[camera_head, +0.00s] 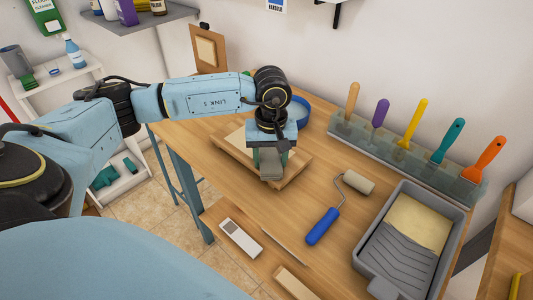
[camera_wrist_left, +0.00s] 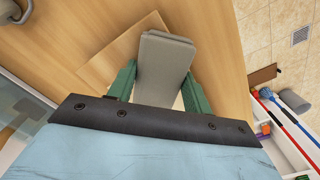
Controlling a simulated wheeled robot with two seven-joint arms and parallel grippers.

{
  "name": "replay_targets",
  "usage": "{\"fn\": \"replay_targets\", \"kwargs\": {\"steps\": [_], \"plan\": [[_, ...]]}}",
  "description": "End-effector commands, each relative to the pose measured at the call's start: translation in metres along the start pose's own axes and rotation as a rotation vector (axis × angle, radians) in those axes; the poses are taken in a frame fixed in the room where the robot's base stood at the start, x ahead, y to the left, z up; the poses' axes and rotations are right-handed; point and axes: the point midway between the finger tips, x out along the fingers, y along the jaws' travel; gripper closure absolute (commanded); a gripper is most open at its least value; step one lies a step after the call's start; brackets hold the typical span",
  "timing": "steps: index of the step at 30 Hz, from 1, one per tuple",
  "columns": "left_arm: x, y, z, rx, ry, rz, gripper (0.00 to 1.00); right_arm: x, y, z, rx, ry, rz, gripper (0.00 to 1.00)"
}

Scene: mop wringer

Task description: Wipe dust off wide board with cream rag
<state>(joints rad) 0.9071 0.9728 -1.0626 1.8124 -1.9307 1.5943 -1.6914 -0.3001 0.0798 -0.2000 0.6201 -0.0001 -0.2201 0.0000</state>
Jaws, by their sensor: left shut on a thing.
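The wide board (camera_head: 285,182) lies on the wooden table, its face paler than its edges. In the left wrist view the rag (camera_wrist_left: 165,65) sticks out between the fingers (camera_wrist_left: 158,85), over the board (camera_wrist_left: 112,58). I cannot tell whether the rag touches the board. Dust is not clear to see, and the gripper hides part of the board. My right gripper is not in view.
A blue-handled paint roller (camera_head: 322,226) and a grey paint tray (camera_head: 375,258) lie right of the board. A rack (camera_head: 360,137) with several coloured-handled tools stands along the back. A blue ring-shaped thing (camera_head: 301,112) stands behind my gripper. A white-and-grey item (camera_head: 240,238) lies near the front edge.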

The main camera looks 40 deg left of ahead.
Motion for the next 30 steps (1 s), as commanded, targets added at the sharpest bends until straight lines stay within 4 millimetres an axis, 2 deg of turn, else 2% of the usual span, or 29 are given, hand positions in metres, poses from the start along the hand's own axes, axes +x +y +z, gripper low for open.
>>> {"fn": "replay_targets", "kwargs": {"steps": [6,17,30], "plan": [[-0.001,0.013,0.013,0.003,0.0,0.001,0.76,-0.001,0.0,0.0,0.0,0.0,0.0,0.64],[-0.002,0.014,0.014,0.001,0.001,0.0,0.76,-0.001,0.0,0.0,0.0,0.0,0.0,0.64],[-0.041,0.014,0.014,0.0,0.002,0.001,0.76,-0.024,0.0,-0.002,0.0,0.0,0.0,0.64]]}}
